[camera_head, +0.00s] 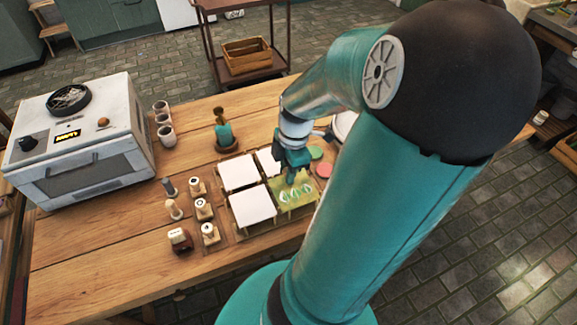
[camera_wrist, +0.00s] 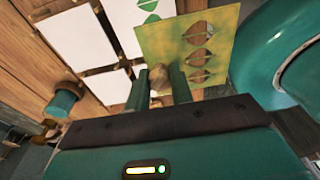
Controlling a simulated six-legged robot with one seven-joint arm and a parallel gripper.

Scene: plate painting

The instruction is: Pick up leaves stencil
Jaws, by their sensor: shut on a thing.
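The leaves stencil is a yellow-green square sheet with leaf-shaped cut-outs (camera_head: 297,206), at the right front of the group of white tiles in the head view. In the wrist view the stencil (camera_wrist: 222,24) lies just beyond my fingertips, and a round wooden knob (camera_wrist: 159,77) sits between the fingers. My gripper (camera_wrist: 162,88) is shut on the stencil's knob. In the head view my gripper (camera_head: 293,176) reaches down at the stencil's back edge. I cannot tell whether the stencil is lifted off the tray.
White tiles (camera_head: 251,206) lie left of and behind the stencil. Several stamps (camera_head: 203,209) stand further left, with a white oven (camera_head: 83,140) beyond. A brush holder (camera_head: 224,138) is behind the tiles. Green and pink discs (camera_head: 324,170) lie close on the right.

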